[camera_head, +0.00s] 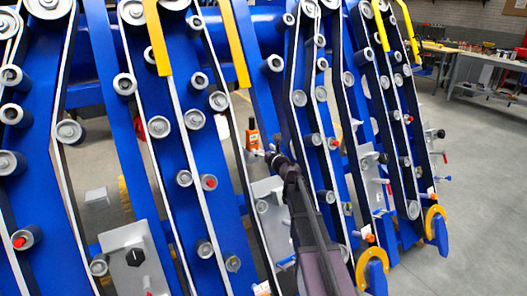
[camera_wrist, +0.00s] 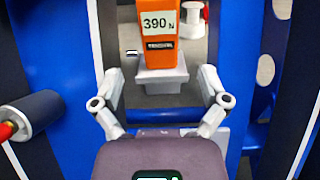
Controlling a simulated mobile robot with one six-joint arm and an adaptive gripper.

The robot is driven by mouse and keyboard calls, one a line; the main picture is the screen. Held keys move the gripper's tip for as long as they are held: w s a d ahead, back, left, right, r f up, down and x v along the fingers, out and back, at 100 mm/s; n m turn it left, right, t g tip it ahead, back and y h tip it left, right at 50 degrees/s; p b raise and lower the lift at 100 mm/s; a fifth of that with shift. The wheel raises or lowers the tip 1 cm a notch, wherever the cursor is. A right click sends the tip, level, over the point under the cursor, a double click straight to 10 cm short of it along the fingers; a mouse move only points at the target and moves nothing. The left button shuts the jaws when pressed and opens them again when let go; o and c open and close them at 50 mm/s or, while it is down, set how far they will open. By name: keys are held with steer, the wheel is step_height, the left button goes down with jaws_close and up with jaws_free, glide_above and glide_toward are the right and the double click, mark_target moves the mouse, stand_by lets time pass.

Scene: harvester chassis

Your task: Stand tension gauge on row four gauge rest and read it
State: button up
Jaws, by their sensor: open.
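The orange tension gauge (camera_wrist: 158,52) stands upright in the wrist view, and its label-like display reads 390 N. Its lower end meets a light grey block, the gauge rest (camera_wrist: 161,82); its top is cut off by the frame. The gauge also shows as a small orange shape in the head view (camera_head: 252,136), between two blue row frames. My gripper (camera_wrist: 160,74) is open, with its fingers apart to the left and right of the rest and not touching the gauge. In the head view my gripper (camera_head: 272,154) is just right of and below the gauge.
Blue row frames with belts and rollers stand close on both sides. A grey roller with a red end (camera_wrist: 32,115) is at the left in the wrist view. A grey plate (camera_head: 268,188) lies below my gripper. Open floor (camera_head: 470,190) and workbenches (camera_head: 488,62) are at the right.

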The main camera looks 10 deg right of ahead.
mark_target(253, 127)
steer(key=shift+x, duration=4.45)
steer(key=c, duration=1.2)
steer(key=shift+r+p, duration=2.95)
steer(key=shift+p, duration=0.1)
steer(key=shift+s+r, duration=0.1)
